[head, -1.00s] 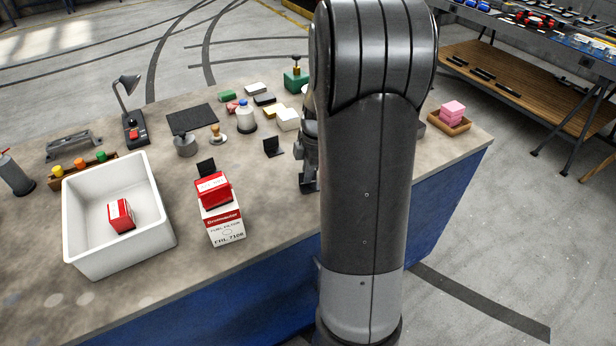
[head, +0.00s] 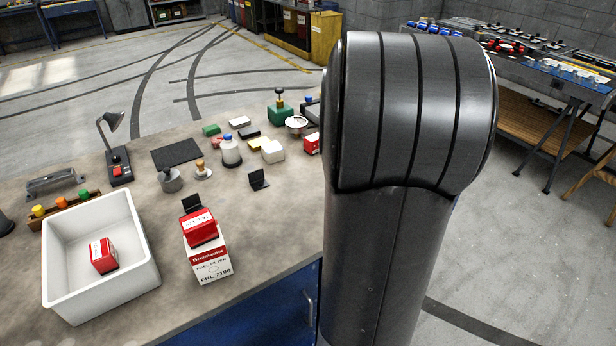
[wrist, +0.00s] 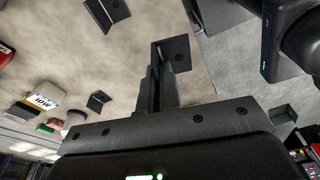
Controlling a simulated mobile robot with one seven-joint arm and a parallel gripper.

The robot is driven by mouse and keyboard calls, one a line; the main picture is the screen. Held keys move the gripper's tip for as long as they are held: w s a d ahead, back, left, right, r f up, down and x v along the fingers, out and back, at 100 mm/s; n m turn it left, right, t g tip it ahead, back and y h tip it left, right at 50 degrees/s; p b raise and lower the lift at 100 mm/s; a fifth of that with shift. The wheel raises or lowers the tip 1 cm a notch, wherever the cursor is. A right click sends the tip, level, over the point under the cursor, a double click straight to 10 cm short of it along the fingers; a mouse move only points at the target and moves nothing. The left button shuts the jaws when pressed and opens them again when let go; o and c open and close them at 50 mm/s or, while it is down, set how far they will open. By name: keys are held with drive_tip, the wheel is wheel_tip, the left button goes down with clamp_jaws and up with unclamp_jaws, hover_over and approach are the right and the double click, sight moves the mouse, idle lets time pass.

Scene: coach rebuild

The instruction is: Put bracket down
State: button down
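A small black L-shaped bracket (wrist: 177,54) with a hole in its plate shows at the tips of my gripper (wrist: 160,75) in the wrist view. The fingers are close together and appear shut on it. Whether the bracket touches the worktop is unclear. In the head view my arm hides the gripper and this bracket. Similar black brackets stand on the worktop: one (head: 259,179) near the middle and one (head: 191,203) behind the red-and-white filter box (head: 208,262).
The worktop (head: 270,230) is bare between the filter boxes and my arm. A white bin (head: 150,272) holding a red box (head: 103,255) stands at the left.

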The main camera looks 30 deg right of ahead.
drive_tip(key=w+d+r+m, duration=0.3)
drive_tip(key=w+d+m, duration=0.2)
drive_tip(key=w, duration=0.5)
drive_tip(key=m+t+h, duration=0.1)
drive_tip(key=m+h, duration=0.1)
drive_tip(key=m, duration=0.8)
hover_over(276, 144)
drive_tip(key=f, duration=0.3)
drive_tip(key=s+f, duration=0.1)
drive_tip(key=f, duration=0.1)
drive_tip(key=shift+w+a+f, duration=0.1)
drive_tip(key=shift+f, duration=2)
drive_tip(key=shift+f, duration=0.15)
drive_tip(key=c, duration=1.6)
unclamp_jaws()
drive_tip(key=shift+c, duration=0.2)
